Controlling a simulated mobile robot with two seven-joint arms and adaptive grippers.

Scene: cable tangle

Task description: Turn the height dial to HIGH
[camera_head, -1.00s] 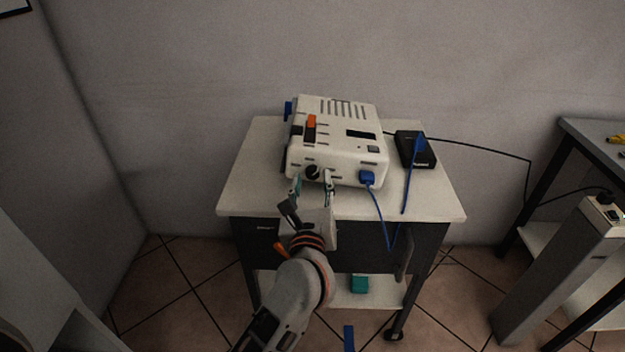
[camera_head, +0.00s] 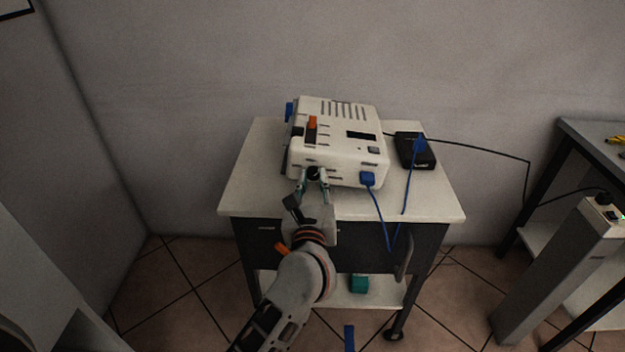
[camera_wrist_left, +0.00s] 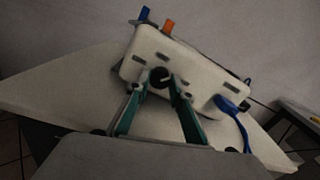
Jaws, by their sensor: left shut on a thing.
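The height dial (camera_head: 313,173) is a round black knob on the front face of a white device (camera_head: 342,115) that stands on a small white-topped table. The dial also shows in the left wrist view (camera_wrist_left: 160,76), with a pale mark on it. My left gripper (camera_head: 314,178) reaches the dial from the front, and its two green-sided fingers are shut on it, one on each side. In the left wrist view the fingers (camera_wrist_left: 162,90) partly cover the dial's sides. No HIGH label is readable. My right gripper is not in view.
A blue plug (camera_head: 367,179) with a blue cable sits in the device's front, right of the dial. An orange slider (camera_head: 311,123) is on top. A black box (camera_head: 415,151) lies on the table's (camera_head: 245,190) right side. A power strip post (camera_head: 565,255) stands farther right.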

